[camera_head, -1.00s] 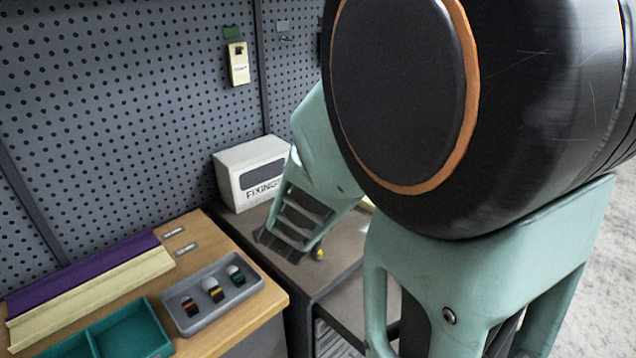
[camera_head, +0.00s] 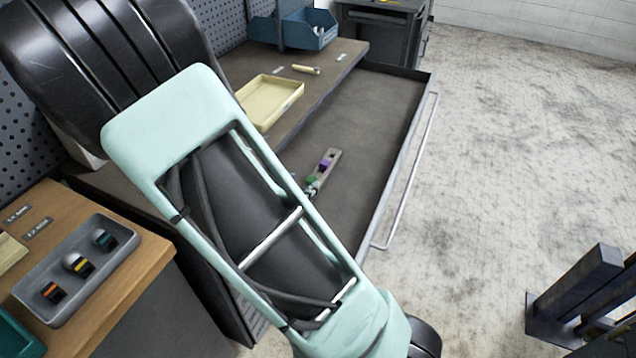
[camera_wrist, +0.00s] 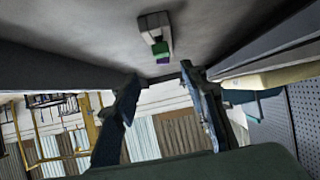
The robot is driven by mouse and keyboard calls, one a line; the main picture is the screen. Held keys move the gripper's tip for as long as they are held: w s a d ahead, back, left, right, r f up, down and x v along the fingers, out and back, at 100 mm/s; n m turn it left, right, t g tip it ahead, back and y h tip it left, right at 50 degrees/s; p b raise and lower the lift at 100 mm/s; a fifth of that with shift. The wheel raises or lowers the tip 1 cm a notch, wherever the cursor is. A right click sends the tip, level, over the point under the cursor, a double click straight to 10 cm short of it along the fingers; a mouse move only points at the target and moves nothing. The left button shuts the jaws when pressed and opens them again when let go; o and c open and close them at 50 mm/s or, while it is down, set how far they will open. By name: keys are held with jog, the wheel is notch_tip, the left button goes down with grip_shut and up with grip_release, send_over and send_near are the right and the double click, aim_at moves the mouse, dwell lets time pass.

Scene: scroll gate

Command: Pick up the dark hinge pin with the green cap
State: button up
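In the head view, a small grey holder (camera_head: 335,156) lies in the open dark drawer (camera_head: 375,110). A purple piece (camera_head: 327,164) and a green piece (camera_head: 312,180) show on it, the green one beside my arm's edge. The wrist view also shows the holder (camera_wrist: 153,22), with the green piece (camera_wrist: 160,48) and a bit of purple below it. The green piece may be the pin's cap; I cannot make out a dark shaft. My gripper (camera_wrist: 163,88) is open, with nothing visible between its fingers, apart from the holder. My arm hides it in the head view.
A yellow tray (camera_head: 270,98) and a small yellowish rod (camera_head: 305,69) lie on the bench beside the drawer. A blue bin (camera_head: 312,38) stands farther back. A grey tray (camera_head: 62,312) with three colour-banded pieces sits on the wooden top at left. The drawer floor is mostly clear.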

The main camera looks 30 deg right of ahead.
aim_at(311, 179)
jog(key=x, duration=0.3)
jog(key=shift+w+d+f+b, duration=0.1)
jog(key=shift+w+f+b, duration=0.1)
jog(key=shift+b, duration=0.15)
jog(key=x, duration=0.1)
jog(key=b+x, duration=0.1)
jog(key=x, duration=0.3)
jog(key=shift+a+f, duration=0.3)
jog(key=shift+w+d, duration=0.1)
jog(key=shift+d, duration=0.05)
jog(key=shift+c, duration=0.7)
grip_shut()
